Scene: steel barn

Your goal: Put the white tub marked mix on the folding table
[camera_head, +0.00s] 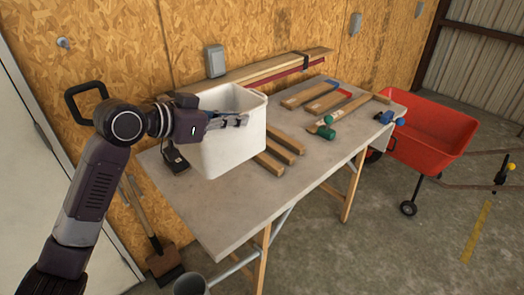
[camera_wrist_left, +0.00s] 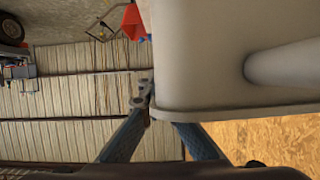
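The white tub (camera_head: 238,148) is a tall, open-topped box at the left part of the folding table (camera_head: 233,216). No mark shows on the sides I see, and I cannot tell whether its base touches the tabletop. In the left wrist view the tub (camera_wrist_left: 205,60) fills the upper right and hides part of one finger. The other finger shows beside the tub's edge. My right gripper is not in view.
Wooden bars (camera_head: 283,150), a green-headed mallet (camera_head: 322,131) and further tools lie right of the tub. A small black object (camera_head: 175,159) lies on its left. A red cart (camera_head: 432,133) stands beyond the table's right end. The table's front strip is clear.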

